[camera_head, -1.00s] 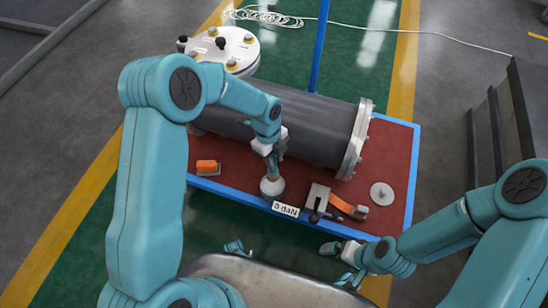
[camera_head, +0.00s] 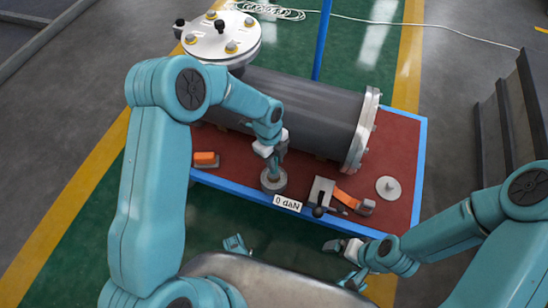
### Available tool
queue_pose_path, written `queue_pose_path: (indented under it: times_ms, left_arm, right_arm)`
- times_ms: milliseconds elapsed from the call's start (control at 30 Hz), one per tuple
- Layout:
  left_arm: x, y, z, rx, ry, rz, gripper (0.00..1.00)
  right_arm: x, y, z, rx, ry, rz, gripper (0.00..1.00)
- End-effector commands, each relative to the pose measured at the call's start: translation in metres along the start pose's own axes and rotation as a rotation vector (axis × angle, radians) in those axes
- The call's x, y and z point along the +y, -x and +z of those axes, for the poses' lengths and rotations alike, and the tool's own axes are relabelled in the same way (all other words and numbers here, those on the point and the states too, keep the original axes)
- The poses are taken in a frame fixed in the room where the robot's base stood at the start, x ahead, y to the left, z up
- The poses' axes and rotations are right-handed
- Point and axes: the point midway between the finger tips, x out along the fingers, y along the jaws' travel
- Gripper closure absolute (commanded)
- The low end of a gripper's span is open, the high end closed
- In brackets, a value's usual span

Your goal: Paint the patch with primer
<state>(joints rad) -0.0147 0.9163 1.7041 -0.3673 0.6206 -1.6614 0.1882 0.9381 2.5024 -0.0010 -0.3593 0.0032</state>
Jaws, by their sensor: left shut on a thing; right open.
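The flanged shell (camera_head: 300,105) is a dark grey cylinder lying on the red bench top, with a bright flange (camera_head: 362,130) at its right end. I cannot make out a separate patch on its visible side. My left gripper (camera_head: 275,158) is shut on a slim tool, seemingly a brush, held upright. Its lower end is at a small round grey pot (camera_head: 273,182) at the bench's front edge; whether it dips inside is too small to tell. My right gripper (camera_head: 343,247) is open and empty, in front of the bench.
A label reading "0 daN" (camera_head: 287,202) sits on the blue front edge (camera_head: 235,190). An orange block (camera_head: 205,158), a grey clamp-like tool with an orange strap (camera_head: 347,199) and a pale disc (camera_head: 388,188) lie on the bench. A white bolted cover (camera_head: 222,42) stands behind left.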

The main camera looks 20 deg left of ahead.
Motion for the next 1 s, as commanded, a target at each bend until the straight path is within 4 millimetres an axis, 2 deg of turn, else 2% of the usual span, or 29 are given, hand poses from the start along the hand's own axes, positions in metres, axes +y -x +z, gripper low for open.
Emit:
queue_pose_path:
  times_ms: [1000]
  left_arm:
    - [0.0, -0.0056, 0.001, 0.0, 0.0, 0.0, 1.0]
  right_arm:
    - [0.0012, -0.0038, 0.0001, 0.0, 0.001, 0.0, 0.0]
